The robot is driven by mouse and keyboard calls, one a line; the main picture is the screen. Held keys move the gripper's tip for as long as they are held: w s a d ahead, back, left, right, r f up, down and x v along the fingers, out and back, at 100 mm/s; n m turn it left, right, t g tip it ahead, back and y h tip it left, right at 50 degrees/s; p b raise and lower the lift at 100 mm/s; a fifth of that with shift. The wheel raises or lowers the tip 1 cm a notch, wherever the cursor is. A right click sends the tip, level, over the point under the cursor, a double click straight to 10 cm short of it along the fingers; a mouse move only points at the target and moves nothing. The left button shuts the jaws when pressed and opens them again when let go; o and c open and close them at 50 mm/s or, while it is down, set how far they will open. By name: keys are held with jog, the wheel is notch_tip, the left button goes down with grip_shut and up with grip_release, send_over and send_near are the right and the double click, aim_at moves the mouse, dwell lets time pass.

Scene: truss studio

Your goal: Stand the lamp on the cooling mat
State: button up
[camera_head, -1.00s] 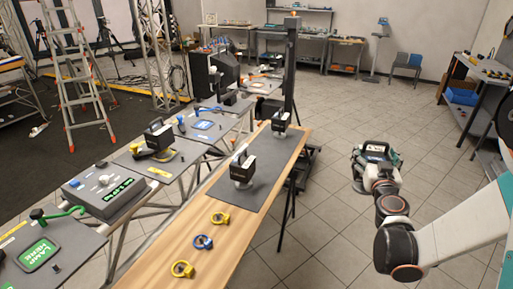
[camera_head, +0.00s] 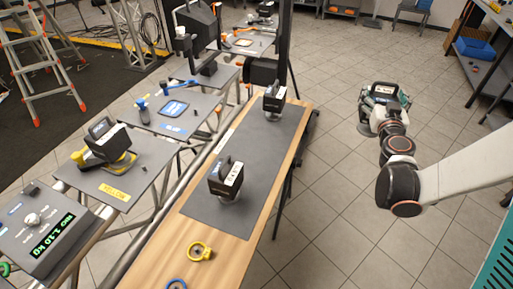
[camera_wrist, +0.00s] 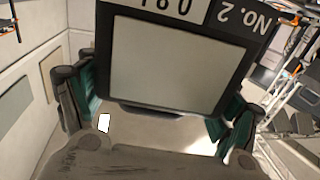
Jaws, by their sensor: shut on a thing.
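My gripper (camera_head: 388,112) is shut on a lamp (camera_head: 379,92), a dark boxy body with a carry handle and a pale label. It holds the lamp above the tiled floor, to the right of the bench. In the wrist view the lamp's pale panel (camera_wrist: 172,65) lies between the green finger pads, with "No. 2" lettering on it. A dark grey mat (camera_head: 262,151), apparently the cooling mat, lies flat on the wooden bench. A near lamp (camera_head: 227,178) and a far lamp (camera_head: 273,98) stand upright on it. The held lamp is clear of the mat.
A yellow ring clamp (camera_head: 200,251) and a blue one (camera_head: 176,284) lie on bare wood (camera_head: 226,248) in front of the mat. Left are a panel with a yellow label (camera_head: 112,191) and a scale display (camera_head: 54,234). A dark post rises behind the bench. Floor right of the bench is clear.

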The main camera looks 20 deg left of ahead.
jog(key=shift+n+y, duration=0.5)
jog(key=shift+y, duration=0.3)
jog(key=a, duration=0.1)
jog(key=w+a, duration=0.1)
jog(key=a, duration=0.3)
jog(key=shift+w+f, duration=0.15)
jog(key=shift+w, duration=0.25)
jog(key=s+a+n+g+y+b, duration=0.2)
jog(key=a+n+y, duration=0.15)
jog(key=a, duration=1.35)
jog(key=s+a+n+g+y+b, duration=0.1)
jog(key=a+n+g+y+b, duration=0.3)
jog(key=a, duration=1.3)
notch_tip(320, 180, down, 20)
jog(key=m+t+y+b, duration=0.1)
jog(key=b, duration=0.4)
jog(key=shift+s+a+t, duration=0.3)
jog(key=shift+a+t, duration=0.05)
jog(key=shift+t, duration=0.05)
jog(key=o, duration=2)
